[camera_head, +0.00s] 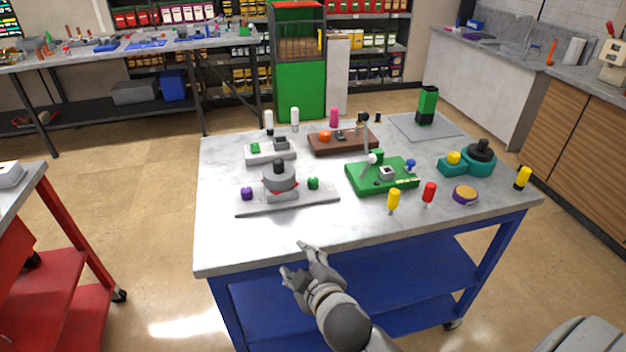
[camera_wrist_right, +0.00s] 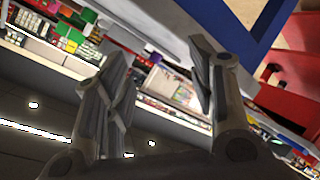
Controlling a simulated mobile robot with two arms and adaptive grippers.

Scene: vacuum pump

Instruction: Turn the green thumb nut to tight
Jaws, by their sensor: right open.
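A green thumb nut (camera_head: 313,183) sits at the right part of a flat grey plate (camera_head: 318,199) on the table. A purple knob (camera_head: 247,193) sits at the plate's left. Between them stands a grey round pump body (camera_head: 280,182) with a dark top. My right gripper (camera_head: 294,258) is open and empty at the table's front edge, in front of the plate and apart from the nut. The right wrist view shows its two spread fingers (camera_wrist_right: 160,70) with nothing between them. My left gripper is in neither view.
The grey-topped table (camera_head: 230,245) has a clear front strip. Behind the plate stand a light box (camera_head: 262,157) and a brown base (camera_head: 322,147). To the right are a green board (camera_head: 360,183), a yellow-topped peg (camera_head: 393,198) and a red-topped peg (camera_head: 429,191).

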